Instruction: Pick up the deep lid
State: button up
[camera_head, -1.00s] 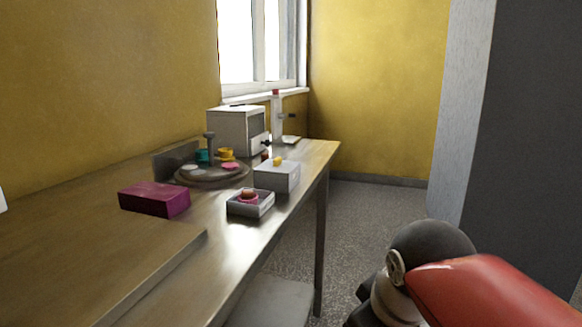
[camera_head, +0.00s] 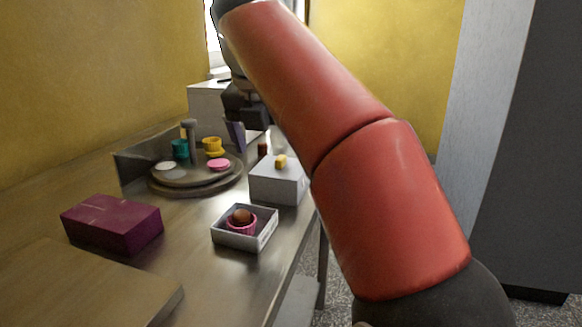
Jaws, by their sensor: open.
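No piece shows plainly as the deep lid. The closest match is a tall pale grey box shape (camera_head: 277,187) with a closed flat top, and a small yellow piece (camera_head: 281,161) lies on it. A shallower pale open box (camera_head: 232,240) stands in front of it, with a pink cup (camera_head: 241,227) and a brown ball (camera_head: 241,216) inside. A closed purple box (camera_head: 112,224) lies to the left. My gripper (camera_head: 238,137) is open above the far part of the bench, behind the grey box in the picture.
A round turntable (camera_head: 195,188) carries a teal cup (camera_head: 180,149), a yellow cup (camera_head: 213,146), a pink disc (camera_head: 219,165) and a pale disc (camera_head: 166,166). A white appliance (camera_head: 205,99) stands behind. A small dark brown bottle-like thing (camera_head: 262,150) stands near the grey box.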

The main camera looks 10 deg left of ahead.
aim_at(279, 168)
jog(key=shift+s+d+x, duration=0.1)
jog(key=shift+x, duration=1.75)
jog(key=shift+s+d+x, duration=0.15)
jog(key=shift+x, duration=1.65)
jog(key=shift+f, duration=0.1)
jog(key=shift+c, duration=0.3)
